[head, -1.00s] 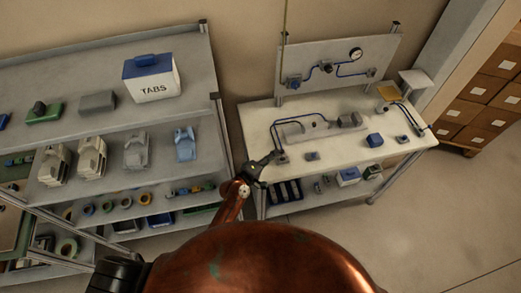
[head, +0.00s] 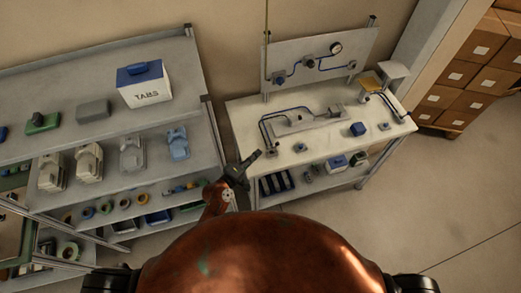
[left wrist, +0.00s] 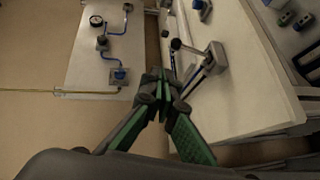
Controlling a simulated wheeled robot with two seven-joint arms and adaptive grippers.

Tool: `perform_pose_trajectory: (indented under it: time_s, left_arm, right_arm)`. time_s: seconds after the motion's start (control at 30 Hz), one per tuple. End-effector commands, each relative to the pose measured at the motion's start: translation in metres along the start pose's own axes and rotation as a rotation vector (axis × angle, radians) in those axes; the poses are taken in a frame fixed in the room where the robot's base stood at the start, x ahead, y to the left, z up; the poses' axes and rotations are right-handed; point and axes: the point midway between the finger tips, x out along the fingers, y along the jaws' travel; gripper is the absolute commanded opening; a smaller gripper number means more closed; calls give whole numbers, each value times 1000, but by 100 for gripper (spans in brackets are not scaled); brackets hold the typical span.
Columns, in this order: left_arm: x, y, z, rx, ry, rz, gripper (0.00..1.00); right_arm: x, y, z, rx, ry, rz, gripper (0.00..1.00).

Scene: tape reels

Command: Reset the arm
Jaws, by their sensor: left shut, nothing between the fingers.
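My left gripper (head: 258,154) shows in the head view at the end of my copper-coloured arm, in front of the left edge of the white workbench (head: 240,118). Its fingers are together with nothing between them. In the left wrist view the dark fingers with green inner faces (left wrist: 166,76) meet near the middle, over the bench's near edge in the picture. A small grey clamp-like fixture (left wrist: 208,57) with a blue tube stands on the bench beside the fingertips; I cannot tell how close it is. My right gripper is in neither view.
A grey shelf rack (head: 200,80) on the left holds bins, tape reels and a white box with a blue lid (head: 145,90). A back panel (head: 310,65) with gauge and tubing rises behind the bench. Cardboard boxes (head: 470,75) stand at the far right. The floor at lower right is clear.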

Motion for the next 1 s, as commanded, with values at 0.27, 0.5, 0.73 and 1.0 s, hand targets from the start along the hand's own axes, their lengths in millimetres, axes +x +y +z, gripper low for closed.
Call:
perform_pose_trajectory:
  time_s: [0.27, 0.5, 0.73, 1.0]
  left_arm:
    - [-11, 4, 0, 1, -4, 0, 0]
    - [-11, 4, 0, 0, -4, 0, 0]
    - [-11, 4, 0, 0, -4, 0, 0]
    - [-66, -19, 4, 239, -70, -149, 0]
  right_arm:
    - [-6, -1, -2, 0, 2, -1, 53]
    - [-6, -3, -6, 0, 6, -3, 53]
    - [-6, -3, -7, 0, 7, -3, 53]
    - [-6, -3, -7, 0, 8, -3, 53]
